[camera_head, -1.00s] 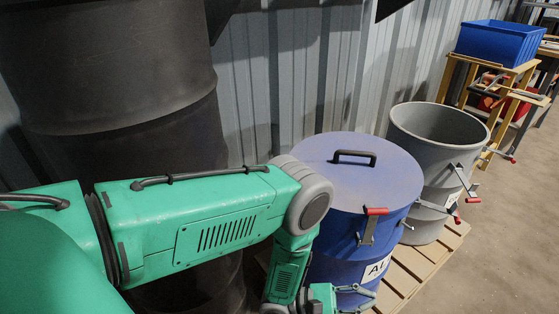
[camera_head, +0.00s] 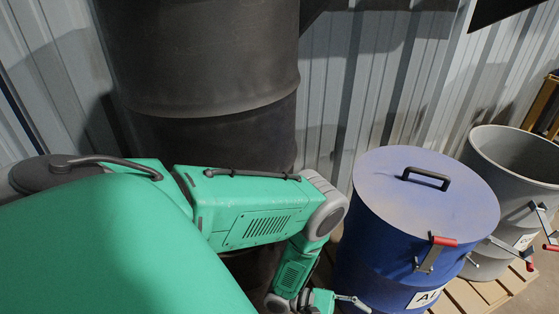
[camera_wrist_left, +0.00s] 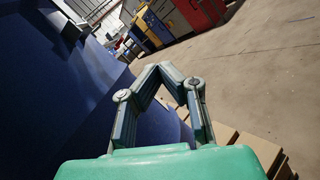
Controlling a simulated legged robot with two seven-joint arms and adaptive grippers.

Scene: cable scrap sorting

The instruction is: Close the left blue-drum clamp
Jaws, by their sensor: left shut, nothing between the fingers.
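The blue drum (camera_head: 385,262) stands upright with a blue lid and black handle (camera_head: 426,178) on top. A clamp lever with a red grip (camera_head: 440,241) sits on its front rim, sticking outward and down. A dark clamp part (camera_wrist_left: 75,35) shows on the blue drum side in the left wrist view. My left gripper (camera_head: 350,303) is low at the drum's left front, left of the red-grip clamp and apart from it. In the left wrist view its fingers (camera_wrist_left: 158,70) meet at the tips, empty, beside the blue wall. My right gripper is not in view.
A grey open drum (camera_head: 505,205) with red-grip levers stands right of the blue drum. Both stand on a wooden pallet (camera_head: 495,297). A large dark drum (camera_head: 205,60) rises behind my left arm, before a corrugated wall (camera_head: 350,90). Open floor (camera_wrist_left: 265,70) lies beyond.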

